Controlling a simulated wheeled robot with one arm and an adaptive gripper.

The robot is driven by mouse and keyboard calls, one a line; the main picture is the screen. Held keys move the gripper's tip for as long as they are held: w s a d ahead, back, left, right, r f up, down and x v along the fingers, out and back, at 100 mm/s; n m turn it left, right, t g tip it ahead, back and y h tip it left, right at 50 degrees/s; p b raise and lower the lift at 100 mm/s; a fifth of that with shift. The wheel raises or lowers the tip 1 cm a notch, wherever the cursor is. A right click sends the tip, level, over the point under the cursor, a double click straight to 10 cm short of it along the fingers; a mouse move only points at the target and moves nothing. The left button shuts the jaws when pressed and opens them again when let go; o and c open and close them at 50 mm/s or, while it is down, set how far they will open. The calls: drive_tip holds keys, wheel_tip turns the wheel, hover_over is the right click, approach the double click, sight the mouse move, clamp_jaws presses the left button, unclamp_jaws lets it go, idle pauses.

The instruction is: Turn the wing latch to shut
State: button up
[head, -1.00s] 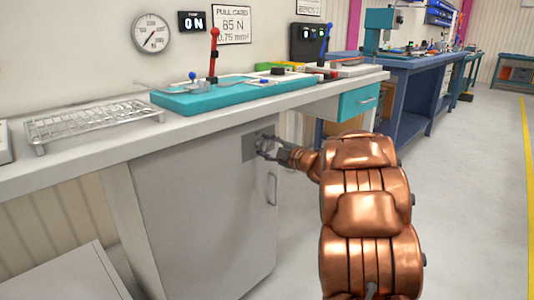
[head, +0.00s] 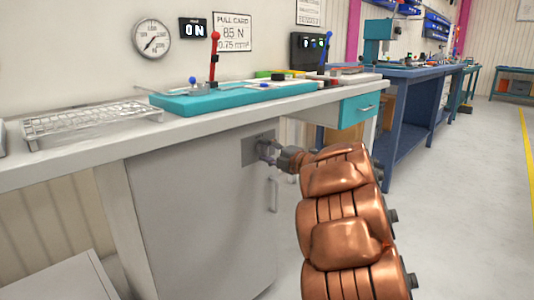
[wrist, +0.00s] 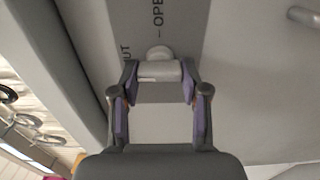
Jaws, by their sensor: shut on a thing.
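The wing latch (wrist: 158,71) is a pale grey knob with a short bar, set on a dark grey plate (wrist: 181,22) on the cabinet door. The plate shows a partly hidden "OPE" above the knob and "UT" to the left. My gripper (wrist: 160,76) is shut on the wing, one finger at each end of the bar. In the head view my gripper (head: 267,150) is at the plate (head: 249,153), and its fingers mostly hide the latch. The bar lies across the wrist picture; I cannot tell exactly which mark it points to.
The grey cabinet door (head: 200,215) has a vertical handle (head: 273,195) below the latch. The white bench top (head: 90,152) overhangs it, carrying a wire rack (head: 95,117) and a teal fixture (head: 230,97). A teal drawer (head: 358,109) is to the right. Floor at right is clear.

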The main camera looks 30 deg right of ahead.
drive_tip(key=shift+a, duration=0.1)
drive_tip(key=o, duration=1.1)
drive_tip(key=shift+o, duration=0.2)
drive_tip(key=v, duration=1.2)
